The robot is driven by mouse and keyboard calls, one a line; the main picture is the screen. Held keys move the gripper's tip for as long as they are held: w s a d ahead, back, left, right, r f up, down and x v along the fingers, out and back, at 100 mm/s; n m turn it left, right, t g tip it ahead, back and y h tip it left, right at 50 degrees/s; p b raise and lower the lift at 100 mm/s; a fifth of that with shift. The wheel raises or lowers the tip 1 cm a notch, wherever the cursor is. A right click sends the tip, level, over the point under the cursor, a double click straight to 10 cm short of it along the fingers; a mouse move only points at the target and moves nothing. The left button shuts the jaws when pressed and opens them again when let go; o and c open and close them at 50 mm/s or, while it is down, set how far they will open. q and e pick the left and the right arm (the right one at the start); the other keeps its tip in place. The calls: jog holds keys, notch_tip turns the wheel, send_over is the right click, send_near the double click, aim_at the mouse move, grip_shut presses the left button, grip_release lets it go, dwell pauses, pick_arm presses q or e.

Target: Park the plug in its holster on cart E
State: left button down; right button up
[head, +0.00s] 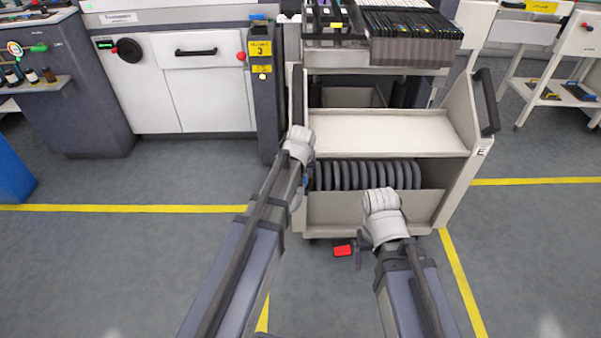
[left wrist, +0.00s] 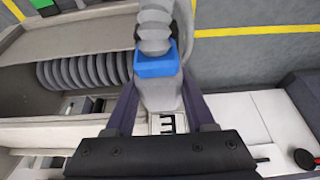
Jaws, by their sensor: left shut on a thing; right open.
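Cart E (head: 335,210) stands ahead, a pale trolley with an E label on its right side panel. My left gripper (left wrist: 160,95) is shut on the plug, a grey body with a blue collar (left wrist: 157,66) and a ribbed grey sleeve. In the head view my left arm ends at the cart's left front edge, and only a bit of blue shows there. An E label (left wrist: 167,123) shows just below the plug in the left wrist view. I cannot make out the holster or whether the plug touches it. My right gripper (head: 359,250) is open, low before the cart's front, partly hidden by its wrist.
A coil of grey cable (head: 365,175) lies in the cart's lower bin. A red pedal (head: 342,250) is at the cart's foot. A white machine (head: 205,85) stands left of the cart.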

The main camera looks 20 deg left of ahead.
pick_arm(q)
jog(key=shift+f, duration=0.3)
jog(key=shift+c, duration=0.8)
grip_release()
jog(key=p+v, duration=0.7)
jog(key=v, duration=0.1)
jog(key=shift+f, duration=0.1)
